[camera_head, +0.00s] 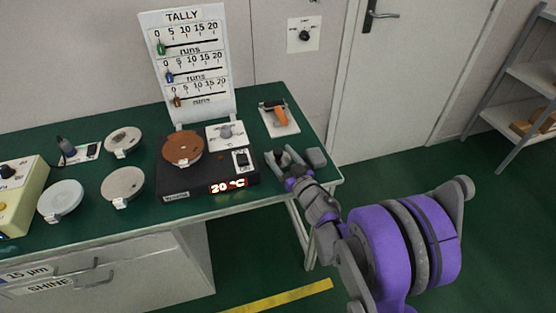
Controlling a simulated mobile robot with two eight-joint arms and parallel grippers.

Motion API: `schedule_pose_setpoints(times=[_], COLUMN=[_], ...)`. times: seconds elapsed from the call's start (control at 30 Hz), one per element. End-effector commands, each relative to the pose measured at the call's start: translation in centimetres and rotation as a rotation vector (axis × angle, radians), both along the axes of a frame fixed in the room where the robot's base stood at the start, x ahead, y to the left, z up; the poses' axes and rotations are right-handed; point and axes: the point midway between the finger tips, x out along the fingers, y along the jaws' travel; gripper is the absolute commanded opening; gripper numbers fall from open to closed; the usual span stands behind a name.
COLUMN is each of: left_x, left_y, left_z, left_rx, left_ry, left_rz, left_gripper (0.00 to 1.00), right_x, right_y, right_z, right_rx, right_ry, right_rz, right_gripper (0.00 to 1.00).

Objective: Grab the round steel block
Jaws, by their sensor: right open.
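A small grey block (316,158) with a rounded outline sits at the right end of the green bench; I cannot tell for sure whether it is the round steel block. My right gripper (284,157) is open over the bench, just left of this grey block and right of the black hot plate. Its wrist hides part of the bench edge. Whether anything lies between the fingers is too small to tell. My left gripper is not in view.
A black unit (205,187) reading 20 °C carries a brown disc (182,148). Several pale round plates, one at the front left (60,201), stand left of it. An orange-handled tool (277,112) lies behind my gripper. A tally board (188,65) stands at the back.

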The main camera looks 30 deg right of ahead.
Motion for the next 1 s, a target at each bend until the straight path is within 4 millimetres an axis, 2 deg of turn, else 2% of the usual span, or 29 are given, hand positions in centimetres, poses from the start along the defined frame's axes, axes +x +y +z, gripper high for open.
schedule_pose_setpoints(times=[0.1, 0.5, 1.0], left_x=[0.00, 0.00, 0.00], left_y=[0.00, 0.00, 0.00], left_z=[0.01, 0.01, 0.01], left_rx=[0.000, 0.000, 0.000], left_ry=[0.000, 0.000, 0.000], left_rz=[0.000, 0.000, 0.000], left_gripper=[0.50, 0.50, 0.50], right_x=[-0.06, -0.09, -0.11], right_y=[0.00, -0.02, -0.03], right_z=[0.01, 0.01, 0.01], right_rx=[0.000, 0.000, 0.000], right_ry=[0.000, 0.000, 0.000], right_rz=[0.000, 0.000, -0.001], right_gripper=[0.72, 0.00, 0.00])
